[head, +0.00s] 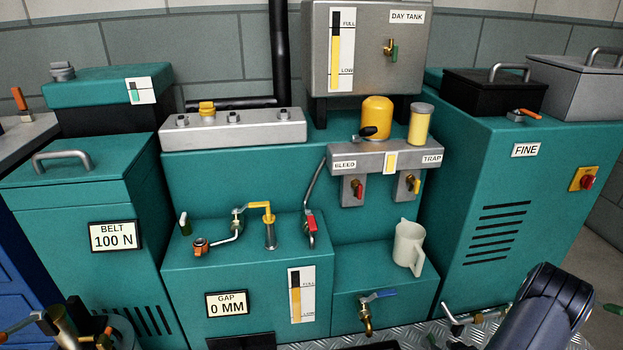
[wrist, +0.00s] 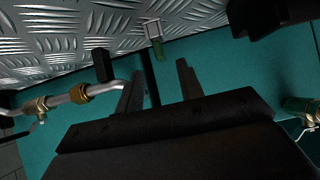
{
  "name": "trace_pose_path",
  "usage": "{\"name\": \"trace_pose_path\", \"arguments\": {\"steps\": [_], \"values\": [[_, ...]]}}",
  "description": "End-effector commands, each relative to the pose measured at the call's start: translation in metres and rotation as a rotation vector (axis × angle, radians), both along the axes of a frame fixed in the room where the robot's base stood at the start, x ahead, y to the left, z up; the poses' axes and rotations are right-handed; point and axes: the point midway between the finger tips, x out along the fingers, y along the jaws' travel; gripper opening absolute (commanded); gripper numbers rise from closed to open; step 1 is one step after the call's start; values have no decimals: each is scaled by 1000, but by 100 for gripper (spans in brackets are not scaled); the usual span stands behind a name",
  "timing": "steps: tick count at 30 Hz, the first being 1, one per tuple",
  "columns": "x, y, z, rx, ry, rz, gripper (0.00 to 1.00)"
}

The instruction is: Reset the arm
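My gripper (wrist: 159,68) shows in the wrist view with its two dark fingers apart and nothing between them. Beyond the fingertips are a teal surface (wrist: 215,62) and ridged metal plate (wrist: 60,35). In the head view my arm (head: 545,305) rises at the lower right. My gripper cannot be made out in that view.
A pipe with a brass fitting (wrist: 75,95) lies left of the fingers, and another brass fitting (wrist: 303,106) at right. In the head view, teal machines fill the middle, with a white jug (head: 407,246), a day tank (head: 368,48) and a blue-handled tap (head: 368,306).

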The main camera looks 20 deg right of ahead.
Motion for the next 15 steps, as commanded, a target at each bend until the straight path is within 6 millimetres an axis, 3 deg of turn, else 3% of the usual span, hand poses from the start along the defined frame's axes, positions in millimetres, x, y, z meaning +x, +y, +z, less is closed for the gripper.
{"name": "trace_pose_path", "arguments": {"steps": [8,10,15], "values": [[47,-4,-38,-1,-1,4,36],[46,-5,-19,-1,-1,-1,36],[45,-5,0,1,-1,-1,36]]}}
